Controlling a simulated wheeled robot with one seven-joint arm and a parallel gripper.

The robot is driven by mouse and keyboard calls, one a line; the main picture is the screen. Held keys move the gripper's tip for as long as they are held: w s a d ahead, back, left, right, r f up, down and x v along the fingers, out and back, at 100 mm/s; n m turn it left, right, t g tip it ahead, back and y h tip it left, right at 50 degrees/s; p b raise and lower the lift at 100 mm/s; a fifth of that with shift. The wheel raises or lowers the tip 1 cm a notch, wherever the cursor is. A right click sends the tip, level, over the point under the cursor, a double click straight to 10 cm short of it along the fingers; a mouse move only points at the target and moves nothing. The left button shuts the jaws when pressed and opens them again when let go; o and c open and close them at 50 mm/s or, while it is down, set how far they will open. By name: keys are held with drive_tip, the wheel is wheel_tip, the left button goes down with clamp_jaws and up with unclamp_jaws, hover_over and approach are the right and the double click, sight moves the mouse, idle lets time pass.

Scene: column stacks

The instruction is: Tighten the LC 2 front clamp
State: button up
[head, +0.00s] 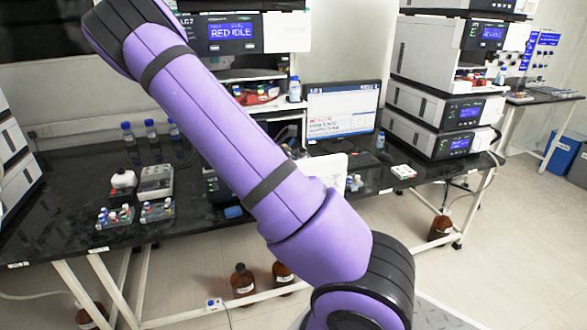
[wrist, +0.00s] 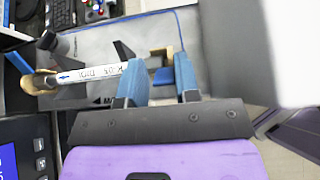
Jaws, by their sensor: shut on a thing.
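In the wrist view a column (wrist: 92,73) with a white printed label and a blue arrow lies across a grey panel. It has a tan end fitting (wrist: 36,83) at the left. A dark clamp piece (wrist: 47,41) stands near its left end, and another dark piece (wrist: 124,50) near its right end. My gripper (wrist: 160,88) has its blue fingertips at the column's right end, with a gap between them. It is shut on a part there, beside a tan piece (wrist: 161,52); the fingers largely hide that part, apparently the front clamp. In the head view my arm hides the gripper.
A monitor (head: 342,110) and another instrument stack (head: 437,105) stand to the right. Bottles and vial racks (head: 115,216) are on the black bench at left. Brown bottles (head: 243,280) stand below it.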

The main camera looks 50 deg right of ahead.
drive_tip(key=y, duration=0.1)
drive_tip(key=s+d+t+y, duration=0.1)
drive_tip(key=t+y, duration=0.1)
drive_tip(key=y, duration=0.1)
drive_tip(key=shift+s+d+r, duration=0.15)
drive_tip(key=shift+s+r, duration=0.1)
drive_tip(key=shift+s+d+t+y, duration=0.25)
drive_tip(key=shift+t+y, duration=0.3)
drive_tip(key=shift+y, duration=0.3)
drive_tip(key=shift+s+d+t+y, duration=0.15)
drive_tip(key=shift+d+t+y, duration=0.2)
drive_tip(key=shift+t+y, duration=0.35)
drive_tip(key=shift+s+d+f+t+y, duration=0.15)
drive_tip(key=shift+d+t+y, duration=0.15)
drive_tip(key=shift+y, duration=0.45)
drive_tip(key=shift+s+d+f+t+y, duration=0.15)
drive_tip(key=shift+t+y, duration=0.2)
drive_tip(key=shift+y, duration=0.35)
drive_tip(key=shift+s+d+f+t+y, duration=0.25)
drive_tip(key=shift+t+y, duration=0.25)
drive_tip(key=shift+y, duration=0.3)
drive_tip(key=shift+s+d+f+t+y, duration=0.15)
drive_tip(key=shift+d+t+y, duration=0.1)
drive_tip(key=shift+t+y, duration=0.4)
drive_tip(key=shift+y, duration=0.45)
drive_tip(key=shift+d, duration=0.1)
drive_tip(key=o, duration=0.8)
drive_tip(key=shift+c, duration=0.2)
drive_tip(key=shift+w+r, duration=0.1)
